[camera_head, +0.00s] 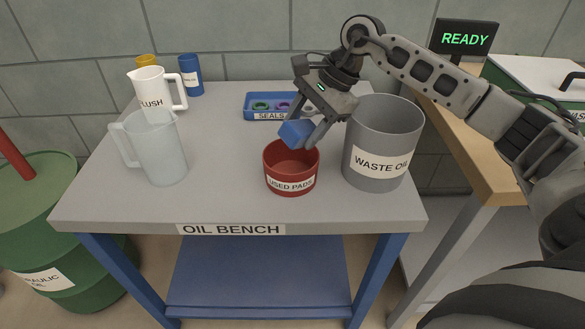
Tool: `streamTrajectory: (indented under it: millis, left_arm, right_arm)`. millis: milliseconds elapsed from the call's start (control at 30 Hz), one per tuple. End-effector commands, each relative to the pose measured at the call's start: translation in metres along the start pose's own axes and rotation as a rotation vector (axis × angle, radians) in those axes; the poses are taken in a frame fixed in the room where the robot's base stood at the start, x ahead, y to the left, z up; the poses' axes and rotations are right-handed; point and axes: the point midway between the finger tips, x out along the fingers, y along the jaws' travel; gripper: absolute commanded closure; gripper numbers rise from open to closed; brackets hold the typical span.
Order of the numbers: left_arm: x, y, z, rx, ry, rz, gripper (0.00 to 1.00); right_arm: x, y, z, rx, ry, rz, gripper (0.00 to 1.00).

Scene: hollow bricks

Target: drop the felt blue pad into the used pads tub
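The blue pad (296,133) is between the fingers of my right gripper (308,136), which is shut on it. The pad is tilted and appears above the rear part of the used pads tub's opening. The used pads tub (291,184) is a small red round tub with a white label, standing on the oil bench. Its inside looks empty where I can see it. The gripper's fingers point down toward the tub. My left gripper is not in view.
A large grey waste oil bucket (382,143) stands close right of the tub. A blue seals tray (262,105) lies behind. A translucent jug (157,150), a white flush jug (165,89) and a blue can (191,75) stand left. The bench's front middle (220,205) is clear.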

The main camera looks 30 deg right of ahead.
Motion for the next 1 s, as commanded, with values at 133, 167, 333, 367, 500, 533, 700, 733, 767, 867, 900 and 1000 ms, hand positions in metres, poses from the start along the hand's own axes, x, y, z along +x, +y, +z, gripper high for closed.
streamTrajectory:
  millis: [133,167,333,367,500,533,700,733,767,867,900,1000]
  left_arm:
    - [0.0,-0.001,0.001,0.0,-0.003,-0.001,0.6]
    - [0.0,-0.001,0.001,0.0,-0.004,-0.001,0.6]
    - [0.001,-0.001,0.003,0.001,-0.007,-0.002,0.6]
    - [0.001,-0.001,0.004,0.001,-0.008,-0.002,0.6]
    - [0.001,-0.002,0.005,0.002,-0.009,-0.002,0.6]
    - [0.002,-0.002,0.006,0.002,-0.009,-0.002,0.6]
    - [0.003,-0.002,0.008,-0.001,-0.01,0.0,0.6]
    - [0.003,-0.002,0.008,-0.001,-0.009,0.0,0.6]
    - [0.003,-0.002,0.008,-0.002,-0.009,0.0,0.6]
    - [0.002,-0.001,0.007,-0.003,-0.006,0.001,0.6]
    - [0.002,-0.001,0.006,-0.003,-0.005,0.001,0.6]
    - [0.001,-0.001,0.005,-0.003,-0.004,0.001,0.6]
  right_arm:
    - [0.0,0.0,0.0,-0.001,0.0,0.0,0.3]
    - [0.0,0.0,0.0,-0.001,0.0,0.0,0.3]
    - [-0.001,0.0,0.0,-0.001,0.0,0.0,0.3]
    - [-0.002,0.0,0.0,-0.001,0.0,0.0,0.3]
    - [-0.015,-0.001,0.0,-0.001,0.001,-0.003,0.3]
    - [-0.02,-0.001,-0.001,-0.001,0.002,-0.004,0.3]
    - [-0.059,-0.001,-0.001,-0.001,0.003,-0.005,0.3]
    - [-0.067,-0.001,-0.001,0.0,0.003,-0.006,0.3]
    - [-0.075,-0.001,0.0,0.0,0.002,-0.005,0.3]
    - [-0.1,-0.001,0.0,0.0,0.001,-0.006,0.3]
    - [-0.109,-0.001,0.0,0.0,0.001,-0.006,0.3]
    - [-0.129,-0.001,0.0,-0.001,0.0,-0.004,0.3]
